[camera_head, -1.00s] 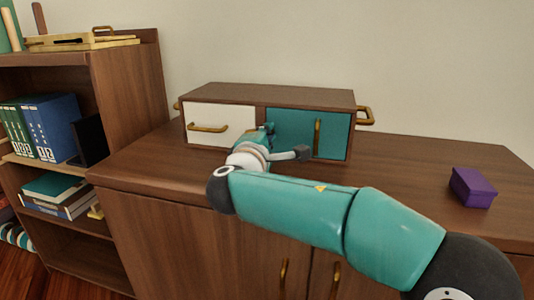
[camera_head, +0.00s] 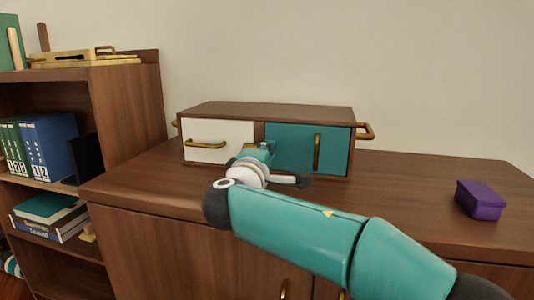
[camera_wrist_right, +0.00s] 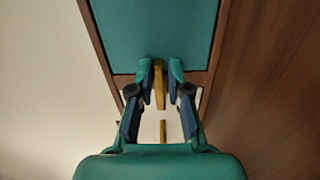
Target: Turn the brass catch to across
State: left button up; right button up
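The brass catch (camera_wrist_right: 159,85) shows in the right wrist view at the seam between the teal door (camera_wrist_right: 155,30) and the white drawer front. Its long side runs up and down that picture. My right gripper (camera_wrist_right: 160,70) has one finger close on each side of it and looks shut on it, with at most a sliver of room at one finger. In the head view my right gripper (camera_head: 262,150) is at the seam between the white front (camera_head: 225,135) and the teal door (camera_head: 290,142), and it hides the catch. My left gripper is not in view.
The small cabinet (camera_head: 270,111) stands on a wooden sideboard (camera_head: 400,185). Brass handles sit on the white front (camera_head: 205,144), teal door (camera_head: 317,153) and right side (camera_head: 366,131). A purple box (camera_head: 481,200) lies at right. A bookshelf (camera_head: 125,110) stands at left.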

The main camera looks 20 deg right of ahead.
jog(key=o, duration=0.4)
jog(key=shift+f, duration=0.2)
jog(key=shift+c, duration=0.2)
jog(key=shift+r, duration=0.1)
jog(key=v, duration=1.2)
